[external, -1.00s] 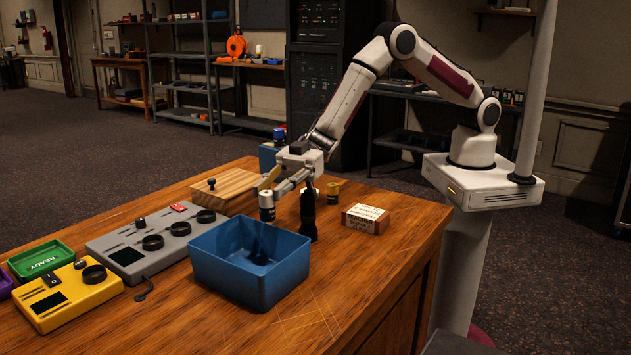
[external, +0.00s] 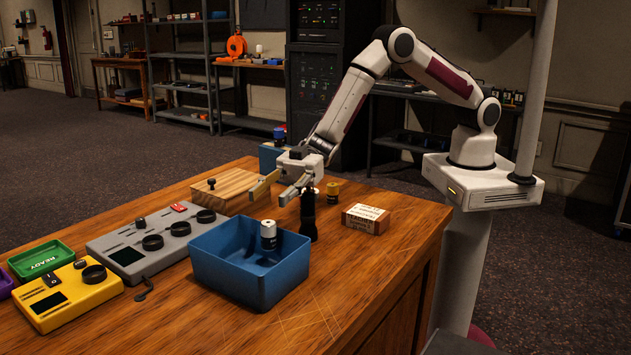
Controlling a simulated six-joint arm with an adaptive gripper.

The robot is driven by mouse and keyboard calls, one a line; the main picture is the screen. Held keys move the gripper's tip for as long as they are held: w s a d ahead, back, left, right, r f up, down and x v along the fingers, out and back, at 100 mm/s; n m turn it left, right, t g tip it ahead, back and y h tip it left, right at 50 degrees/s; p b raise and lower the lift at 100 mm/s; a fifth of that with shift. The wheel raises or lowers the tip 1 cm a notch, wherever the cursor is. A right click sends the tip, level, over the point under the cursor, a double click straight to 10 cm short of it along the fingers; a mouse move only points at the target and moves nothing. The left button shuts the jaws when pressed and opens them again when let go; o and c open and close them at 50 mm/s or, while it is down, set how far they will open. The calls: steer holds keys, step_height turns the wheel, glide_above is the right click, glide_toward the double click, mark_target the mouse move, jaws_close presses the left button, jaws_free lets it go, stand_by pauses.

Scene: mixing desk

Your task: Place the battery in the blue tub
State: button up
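The battery (external: 268,236), with a white upper part and a dark band, is inside the blue tub (external: 233,283), near its back wall. It looks upright; I cannot tell whether it rests on the tub's floor. My gripper (external: 275,193) is above the tub's back edge, fingers spread, with nothing between them. It is apart from the battery.
A black upright cylinder (external: 308,218) stands close to the tub's right side, near my gripper. A wooden box (external: 223,190), grey mixer (external: 140,245) and yellow device (external: 68,297) are left.

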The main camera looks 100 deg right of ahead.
steer(key=shift+r, duration=0.1)
stand_by(0.3)
steer(key=r+v, duration=0.1)
steer(key=v, duration=1.1)
stand_by(1.0)
